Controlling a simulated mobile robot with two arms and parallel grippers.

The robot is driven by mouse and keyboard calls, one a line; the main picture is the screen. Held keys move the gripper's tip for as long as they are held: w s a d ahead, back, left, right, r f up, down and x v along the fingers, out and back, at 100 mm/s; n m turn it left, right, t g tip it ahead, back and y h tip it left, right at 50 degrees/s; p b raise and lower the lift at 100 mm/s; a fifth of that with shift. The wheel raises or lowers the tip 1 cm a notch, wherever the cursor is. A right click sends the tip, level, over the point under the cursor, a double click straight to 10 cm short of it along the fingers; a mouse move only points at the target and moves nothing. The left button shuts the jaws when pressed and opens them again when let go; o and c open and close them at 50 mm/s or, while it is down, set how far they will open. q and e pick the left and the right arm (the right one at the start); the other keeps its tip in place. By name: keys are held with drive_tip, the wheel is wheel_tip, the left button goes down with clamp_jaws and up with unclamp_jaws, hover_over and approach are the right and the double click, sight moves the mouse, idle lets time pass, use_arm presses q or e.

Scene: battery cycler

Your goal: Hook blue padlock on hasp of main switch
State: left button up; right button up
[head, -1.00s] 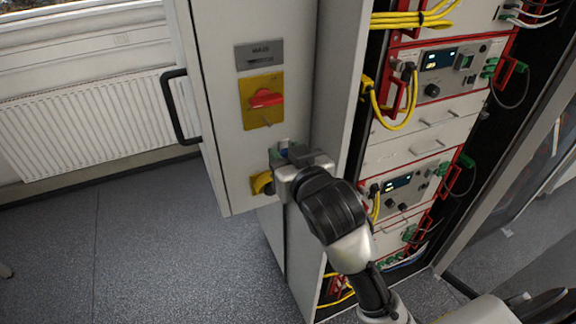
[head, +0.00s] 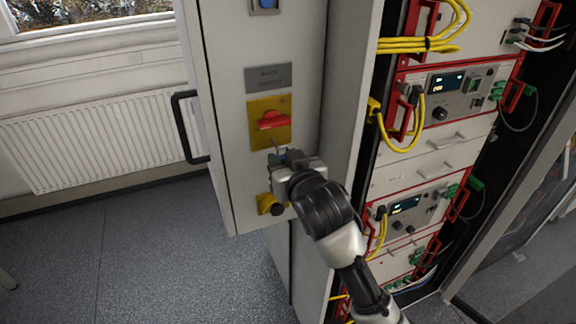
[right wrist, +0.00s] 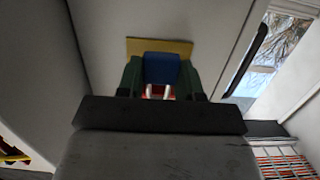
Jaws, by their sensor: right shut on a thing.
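The main switch is a yellow plate (head: 283,107) with a red handle (head: 272,120) on the grey cabinet door. My right gripper (head: 280,159) is just below the plate, shut on the blue padlock. Only a small part of the padlock shows in the head view. In the right wrist view the blue padlock (right wrist: 161,69) sits between the green fingers, in front of the yellow plate (right wrist: 134,46). Two pale bars, apparently its shackle (right wrist: 157,92), show against red. I cannot tell whether the shackle touches the hasp. My left gripper is out of view.
A yellow fitting with a dark knob (head: 268,204) is low on the door, close to the gripper. A black door handle (head: 184,127) is at the left. The rack with yellow cables (head: 410,45) stands at the right. A radiator (head: 90,135) is behind.

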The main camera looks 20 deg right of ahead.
drive_tip(key=shift+w+a+f, duration=0.1)
drive_tip(key=shift+w, duration=2.2)
drive_tip(key=shift+f, duration=0.45)
drive_tip(key=o, duration=1.1)
drive_tip(key=shift+c, duration=0.2)
